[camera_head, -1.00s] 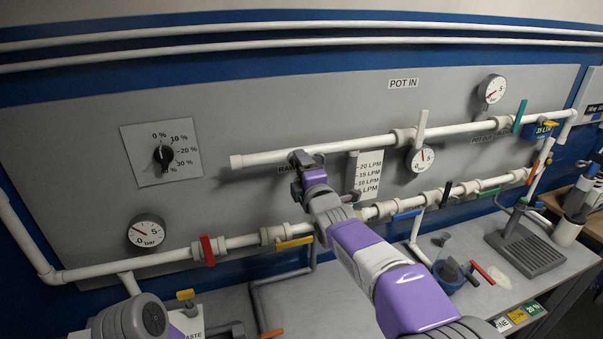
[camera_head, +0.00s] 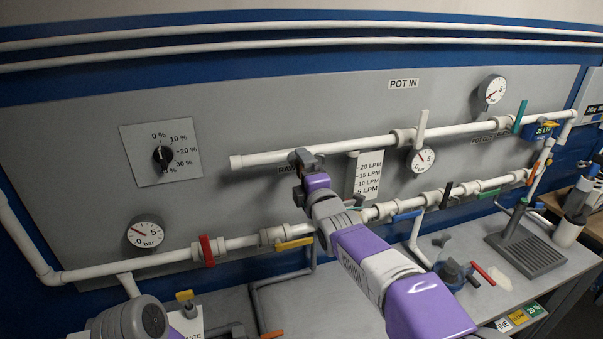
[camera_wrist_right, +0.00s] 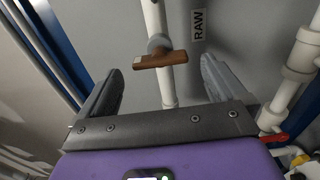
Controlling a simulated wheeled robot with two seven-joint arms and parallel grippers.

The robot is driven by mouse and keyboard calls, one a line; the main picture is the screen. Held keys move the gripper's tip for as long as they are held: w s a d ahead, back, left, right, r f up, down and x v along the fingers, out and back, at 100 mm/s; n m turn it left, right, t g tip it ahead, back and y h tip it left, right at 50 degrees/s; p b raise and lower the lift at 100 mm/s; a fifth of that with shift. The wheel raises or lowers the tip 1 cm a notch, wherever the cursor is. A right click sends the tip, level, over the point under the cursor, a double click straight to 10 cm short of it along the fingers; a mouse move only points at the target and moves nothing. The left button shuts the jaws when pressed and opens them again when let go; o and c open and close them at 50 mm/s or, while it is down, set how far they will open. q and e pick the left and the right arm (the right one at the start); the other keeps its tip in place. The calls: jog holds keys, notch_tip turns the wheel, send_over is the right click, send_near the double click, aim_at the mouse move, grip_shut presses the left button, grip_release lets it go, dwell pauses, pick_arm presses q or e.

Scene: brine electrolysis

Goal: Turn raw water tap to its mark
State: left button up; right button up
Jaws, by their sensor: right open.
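The raw water tap has a brown bar handle (camera_wrist_right: 160,60) on a white pipe beside a "RAW" label (camera_wrist_right: 198,25) in the right wrist view. The handle lies nearly level across the pipe, tilted slightly. My right gripper (camera_wrist_right: 160,66) is open, with one finger on each side of the handle in that view. I see no contact. In the head view my right gripper (camera_head: 302,160) is at the left end of the upper white pipe and hides the tap. A flow scale marked in LPM (camera_head: 368,175) is just right of it. My left gripper is not in view.
A percent dial (camera_head: 163,156) and a pressure gauge (camera_head: 145,233) are on the panel at left. A workbench (camera_head: 440,308) with a grey rack (camera_head: 525,250) is below.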

jog(key=v, duration=0.6)
